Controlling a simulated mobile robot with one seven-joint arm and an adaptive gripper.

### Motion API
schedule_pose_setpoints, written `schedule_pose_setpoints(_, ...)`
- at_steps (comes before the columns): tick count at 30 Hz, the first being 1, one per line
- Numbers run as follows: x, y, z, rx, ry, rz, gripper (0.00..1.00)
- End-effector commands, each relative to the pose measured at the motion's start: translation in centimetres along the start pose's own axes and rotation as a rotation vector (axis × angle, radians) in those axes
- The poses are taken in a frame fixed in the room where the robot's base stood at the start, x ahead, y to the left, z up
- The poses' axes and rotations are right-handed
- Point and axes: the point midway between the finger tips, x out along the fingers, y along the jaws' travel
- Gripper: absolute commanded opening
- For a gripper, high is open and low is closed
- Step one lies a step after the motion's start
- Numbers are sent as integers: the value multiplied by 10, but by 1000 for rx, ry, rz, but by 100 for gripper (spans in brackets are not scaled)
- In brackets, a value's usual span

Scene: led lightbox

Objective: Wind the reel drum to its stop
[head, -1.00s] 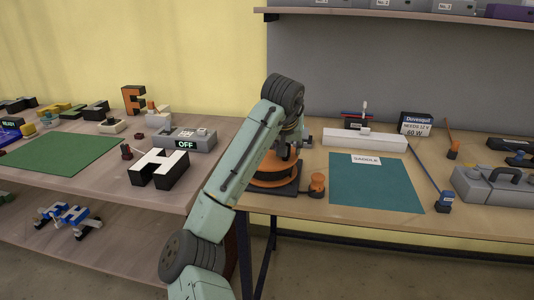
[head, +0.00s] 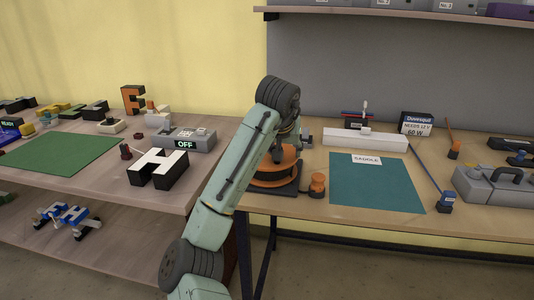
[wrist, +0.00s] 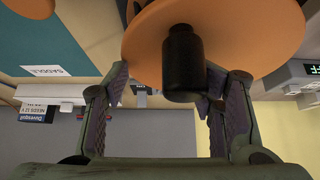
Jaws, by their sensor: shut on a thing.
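The orange reel drum (head: 272,180) sits on a dark square base (head: 290,190) at the left end of the right-hand workbench. My arm hides much of it in the head view. In the wrist view the drum's orange disc (wrist: 245,35) fills the upper middle, with a black crank knob (wrist: 182,65) standing out from it. My gripper (wrist: 170,84) is at the disc with one finger on each side of the knob, shut on it. The exact contact is hard to see. The drum's stop cannot be made out.
A small orange-and-black piece (head: 317,186) stands just right of the reel base. A teal mat (head: 375,190) with a SADDLE label and a white block (head: 365,139) lie farther right. On the left bench are an OFF box (head: 185,140) and a large letter H (head: 158,170).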

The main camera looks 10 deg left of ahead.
Motion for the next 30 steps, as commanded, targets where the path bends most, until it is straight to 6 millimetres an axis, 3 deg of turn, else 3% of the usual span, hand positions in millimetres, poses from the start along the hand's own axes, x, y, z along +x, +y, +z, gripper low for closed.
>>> schedule_pose_setpoints(1,4,6,12,9,-34,9,41)
schedule_pose_setpoints(14,-1,0,19,7,-34,9,43)
schedule_pose_setpoints(26,-3,-7,24,2,-37,9,24)
schedule_pose_setpoints(30,-5,-12,28,2,-38,8,12)
